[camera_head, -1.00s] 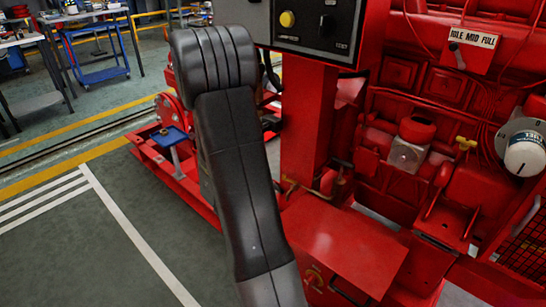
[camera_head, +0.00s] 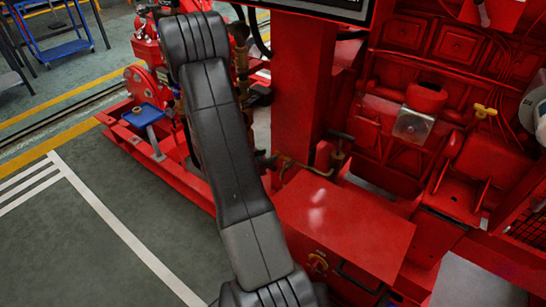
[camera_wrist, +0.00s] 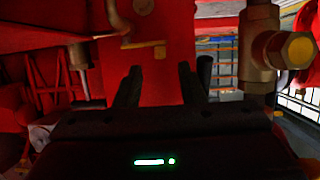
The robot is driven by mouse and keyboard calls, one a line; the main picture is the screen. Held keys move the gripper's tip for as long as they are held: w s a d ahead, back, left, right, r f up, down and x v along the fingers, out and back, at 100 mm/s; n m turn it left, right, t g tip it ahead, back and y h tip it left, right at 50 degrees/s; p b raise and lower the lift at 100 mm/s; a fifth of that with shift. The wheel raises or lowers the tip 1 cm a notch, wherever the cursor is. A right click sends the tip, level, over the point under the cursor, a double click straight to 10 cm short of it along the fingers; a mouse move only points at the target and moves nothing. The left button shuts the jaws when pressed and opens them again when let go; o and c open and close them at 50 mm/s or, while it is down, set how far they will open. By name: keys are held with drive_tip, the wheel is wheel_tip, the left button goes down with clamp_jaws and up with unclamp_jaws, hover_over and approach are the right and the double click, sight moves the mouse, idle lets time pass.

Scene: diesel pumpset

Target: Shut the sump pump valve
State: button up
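A brass pipe (camera_head: 300,165) runs to a small brass pump with a black top handle (camera_head: 340,137) beside the red post in the head view. I cannot tell for certain which part is the sump pump valve. In the wrist view a brass pipe (camera_wrist: 118,18) shows at the upper left and a large brass fitting with a hex end (camera_wrist: 290,50) at the right. My gripper (camera_wrist: 158,82) is open, its two dark fingers apart with nothing between them, in front of a red panel. My arm hides the gripper in the head view.
The red engine with a yellow-handled valve (camera_head: 485,111) stands at the right. A red box (camera_head: 345,230) sits below the post. A blue pad on a stand (camera_head: 143,115) is at the left. The floor (camera_head: 70,260) at the lower left is clear.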

sight(283, 157)
drive_tip(key=shift+b+x, duration=0.45)
drive_tip(key=shift+x, duration=1.8)
drive_tip(key=shift+c, duration=0.3)
clamp_jaws()
